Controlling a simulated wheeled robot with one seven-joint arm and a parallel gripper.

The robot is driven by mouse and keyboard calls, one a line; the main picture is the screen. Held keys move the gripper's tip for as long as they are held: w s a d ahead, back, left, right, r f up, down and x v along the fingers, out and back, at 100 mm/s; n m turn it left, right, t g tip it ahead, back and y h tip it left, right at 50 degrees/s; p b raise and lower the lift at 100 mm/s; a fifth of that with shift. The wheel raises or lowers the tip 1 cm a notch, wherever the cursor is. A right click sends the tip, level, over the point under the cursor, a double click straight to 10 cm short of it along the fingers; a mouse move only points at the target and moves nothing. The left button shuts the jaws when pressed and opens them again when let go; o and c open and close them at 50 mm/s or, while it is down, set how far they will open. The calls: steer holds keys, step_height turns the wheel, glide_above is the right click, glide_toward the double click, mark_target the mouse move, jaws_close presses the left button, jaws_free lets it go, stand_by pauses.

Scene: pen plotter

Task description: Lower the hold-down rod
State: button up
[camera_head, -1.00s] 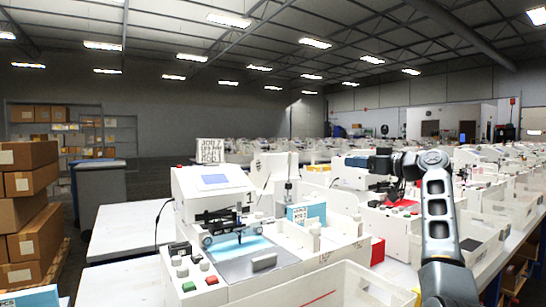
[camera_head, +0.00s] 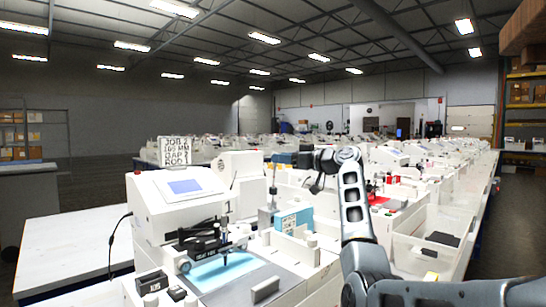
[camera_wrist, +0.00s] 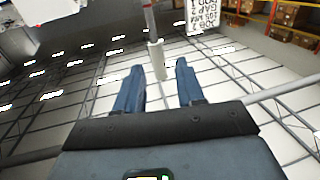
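The plotter (camera_head: 190,210) is a white machine at the left of the head view, with a screen and a blue sheet on its bed. A thin upright rod (camera_head: 273,180), which looks like the hold-down rod, stands at its right rear. My gripper (camera_head: 275,158) points left in the head view, close to the rod's upper end. In the wrist view, which looks upside down, my gripper (camera_wrist: 158,75) is open, with two blue fingers apart. The rod (camera_wrist: 150,20) ends in a pale sleeve in line with the gap. I cannot tell whether they touch.
A job sign (camera_head: 175,151) stands behind the plotter and also shows in the wrist view (camera_wrist: 200,20). A blue and white box (camera_head: 292,220) is right of the rod. A clear bin (camera_head: 425,255) is at the right. Other machines fill the benches behind.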

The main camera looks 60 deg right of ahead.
mark_target(275, 166)
steer(key=shift+w, duration=1.7)
jaws_close()
